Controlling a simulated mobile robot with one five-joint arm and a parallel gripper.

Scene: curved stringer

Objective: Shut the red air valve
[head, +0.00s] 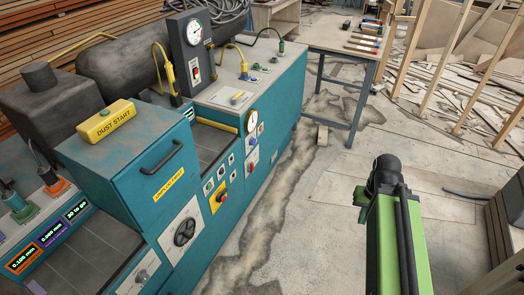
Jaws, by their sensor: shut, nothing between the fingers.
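A teal machine (273,118) runs along the left side. No part on it can be surely told as the red air valve. A small red part (253,165) sits on a pale plate on its front, below a round gauge (252,122). It is too small to tell whether it is open or shut. A red knob on a yellow plate (222,196) is lower left of it. My green arm (385,240) rises at the right, apart from the machine. Its black joint (386,172) is at the top; no gripper fingers can be made out.
A yellow "DUST START" box (108,122) sits on the cabinet. A workbench (335,38) with tools stands at the back. Clear, stained floor (300,220) lies between machine and arm. Timber and scraps fill the back right.

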